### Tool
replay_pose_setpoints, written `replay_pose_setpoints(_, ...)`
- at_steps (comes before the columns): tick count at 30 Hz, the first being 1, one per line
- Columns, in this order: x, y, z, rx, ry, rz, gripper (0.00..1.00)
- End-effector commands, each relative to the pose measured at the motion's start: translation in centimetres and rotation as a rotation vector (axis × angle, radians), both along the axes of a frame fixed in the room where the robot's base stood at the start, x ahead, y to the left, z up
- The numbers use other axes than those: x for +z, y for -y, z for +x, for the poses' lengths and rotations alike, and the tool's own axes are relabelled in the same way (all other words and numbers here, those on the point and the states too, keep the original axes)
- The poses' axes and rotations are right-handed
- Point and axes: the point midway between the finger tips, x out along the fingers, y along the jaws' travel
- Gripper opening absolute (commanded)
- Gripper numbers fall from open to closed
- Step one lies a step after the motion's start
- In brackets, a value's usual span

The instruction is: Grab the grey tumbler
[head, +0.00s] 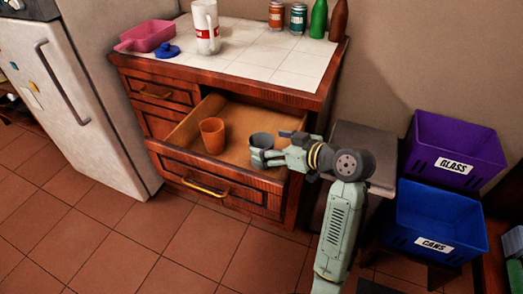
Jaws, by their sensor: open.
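A grey tumbler (262,141) stands upright in the open drawer (185,133), towards its right side. My gripper (263,155) reaches in from the right and is at the tumbler, with its fingers by the tumbler's lower part. The gripper is open. Part of the tumbler is hidden behind the fingers, and I cannot tell whether they touch it. An orange cup (212,136) stands upright in the same drawer, to the left of the tumbler.
The tiled counter (265,58) above holds a white and red jug (206,28), a pink container (150,36), a blue lid (168,50), cans and bottles. Purple (455,145) and blue (435,220) bins stand at right. A white fridge (95,90) is at left.

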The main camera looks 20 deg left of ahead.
Motion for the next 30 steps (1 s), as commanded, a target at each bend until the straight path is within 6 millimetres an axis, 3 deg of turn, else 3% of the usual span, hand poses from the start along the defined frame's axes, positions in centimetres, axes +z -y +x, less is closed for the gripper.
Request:
replay_pose_setpoints(4, -0.51, -1.24, 0.53, 0.0, -0.001, -0.001, 0.81)
replay_pose_setpoints(12, -0.68, -1.39, 0.61, -0.001, 0.0, -0.001, 0.79)
replay_pose_setpoints(30, -0.64, -1.36, 0.61, -0.001, 0.0, -0.001, 0.39)
